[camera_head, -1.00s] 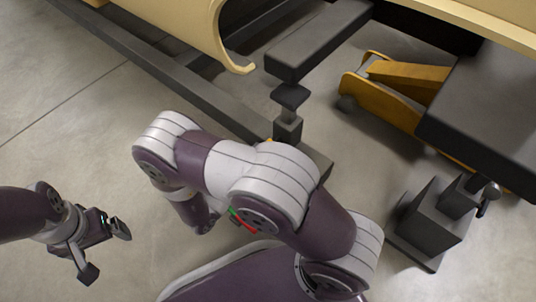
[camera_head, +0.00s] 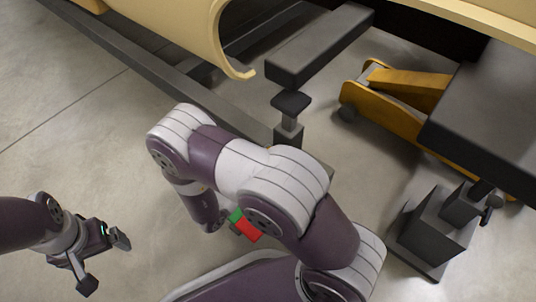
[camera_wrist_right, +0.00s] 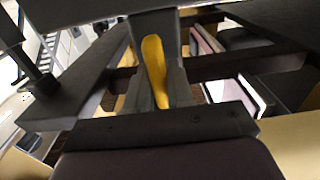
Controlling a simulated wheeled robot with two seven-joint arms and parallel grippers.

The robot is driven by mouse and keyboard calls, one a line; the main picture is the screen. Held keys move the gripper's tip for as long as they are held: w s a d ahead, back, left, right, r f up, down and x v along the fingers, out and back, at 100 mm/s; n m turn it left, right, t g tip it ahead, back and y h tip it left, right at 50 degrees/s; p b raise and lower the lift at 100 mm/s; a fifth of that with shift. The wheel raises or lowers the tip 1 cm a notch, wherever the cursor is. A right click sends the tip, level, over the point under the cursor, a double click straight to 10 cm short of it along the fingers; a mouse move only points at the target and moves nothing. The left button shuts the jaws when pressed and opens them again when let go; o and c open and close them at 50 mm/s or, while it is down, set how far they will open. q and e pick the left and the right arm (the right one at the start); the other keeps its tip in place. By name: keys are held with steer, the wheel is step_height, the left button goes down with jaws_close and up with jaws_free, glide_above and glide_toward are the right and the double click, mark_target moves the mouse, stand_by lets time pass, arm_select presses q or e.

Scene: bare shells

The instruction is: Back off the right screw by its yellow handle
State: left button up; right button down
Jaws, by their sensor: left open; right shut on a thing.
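The yellow handle (camera_wrist_right: 155,72) of the right screw shows in the right wrist view. My right gripper (camera_wrist_right: 160,88) is shut on it, with one grey finger on each side. In the head view my right arm covers that gripper and the handle, and the screw itself cannot be made out. My left gripper (camera_head: 103,262) is open and empty, low at the left over bare floor, far from the handle.
A dark post with a flat top (camera_head: 291,104) stands under a dark bar (camera_head: 318,45). A grey stand (camera_head: 432,232) is at the right, below a dark slab (camera_head: 490,115). A yellow wheeled frame (camera_head: 385,110) lies behind. A cream curved shell (camera_head: 190,25) overhangs. Floor at left is clear.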

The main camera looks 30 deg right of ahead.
steer(key=n+p, duration=0.1)
steer(key=p, duration=0.1)
steer(key=n+p, duration=0.4)
steer(key=shift+w+r+p, duration=0.1)
steer(key=shift+r+p, duration=0.15)
steer(key=shift+p, duration=0.05)
steer(key=shift+n+p, duration=0.35)
steer(key=shift+n, duration=0.15)
steer(key=n+p, duration=0.2)
steer(key=n, duration=0.1)
steer(key=shift+w+a+f+n, duration=0.1)
steer(key=shift+w+f+n, duration=0.1)
steer(key=shift+n, duration=0.1)
steer(key=n, duration=0.1)
steer(key=n+p, duration=0.1)
steer(key=n, duration=0.1)
steer(key=n+p, duration=0.1)
steer(key=shift+f, duration=0.25)
steer(key=n, duration=0.3)
steer(key=n+p, duration=0.1)
steer(key=n, duration=0.1)
steer(key=shift+f+n, duration=0.2)
steer(key=shift+n, duration=0.2)
steer(key=n, duration=0.5)
steer(key=shift+f+n, duration=0.2)
steer(key=shift+n, duration=0.1)
steer(key=n, duration=0.5)
steer(key=shift+s+f, duration=0.15)
steer(key=n, duration=0.6)
steer(key=shift+s, duration=0.2)
